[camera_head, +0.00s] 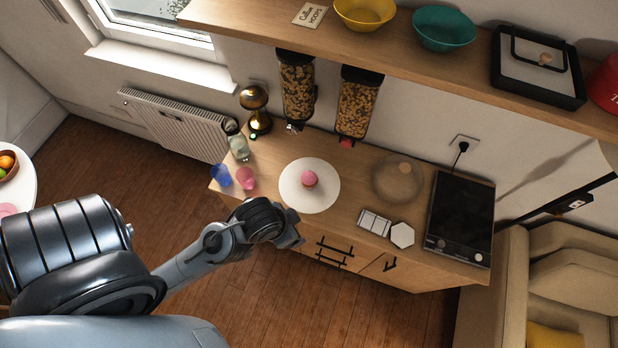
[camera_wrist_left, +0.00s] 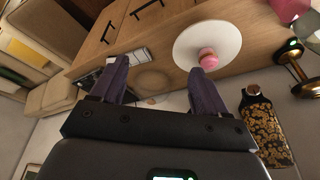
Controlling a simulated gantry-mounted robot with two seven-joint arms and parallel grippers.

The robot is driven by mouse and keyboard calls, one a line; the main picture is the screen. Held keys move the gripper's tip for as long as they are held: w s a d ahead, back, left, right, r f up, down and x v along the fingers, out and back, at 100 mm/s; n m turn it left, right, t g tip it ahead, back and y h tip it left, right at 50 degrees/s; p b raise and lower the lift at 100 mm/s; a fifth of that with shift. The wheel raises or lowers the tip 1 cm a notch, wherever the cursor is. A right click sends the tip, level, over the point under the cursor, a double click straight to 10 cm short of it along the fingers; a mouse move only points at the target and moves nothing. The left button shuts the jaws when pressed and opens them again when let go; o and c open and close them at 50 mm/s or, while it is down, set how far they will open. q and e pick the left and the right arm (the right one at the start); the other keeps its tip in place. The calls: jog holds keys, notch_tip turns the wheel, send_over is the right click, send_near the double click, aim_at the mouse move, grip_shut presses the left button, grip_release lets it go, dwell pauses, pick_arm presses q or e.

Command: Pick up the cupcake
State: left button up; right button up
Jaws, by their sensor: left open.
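A pink-topped cupcake (camera_head: 309,179) sits on a round white plate (camera_head: 296,198) on the wooden counter. In the left wrist view the cupcake (camera_wrist_left: 208,56) shows on the plate (camera_wrist_left: 190,46), just beyond the tip of the right-hand finger. My left gripper (camera_head: 297,241) is in front of the counter's near edge, short of the plate. In the left wrist view its two fingers (camera_wrist_left: 157,64) are apart with nothing held between them. My right gripper is in neither view.
A pink cup (camera_head: 246,179), a blue cup (camera_head: 221,176) and a glass jar (camera_head: 239,147) stand left of the plate. Cereal dispensers (camera_head: 358,104) hang behind. A glass dome (camera_head: 398,178) and black hob (camera_head: 459,218) are to the right. A shelf (camera_head: 300,35) overhangs the back.

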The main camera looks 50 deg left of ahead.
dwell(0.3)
pick_arm(q)
jog(key=o, duration=0.4)
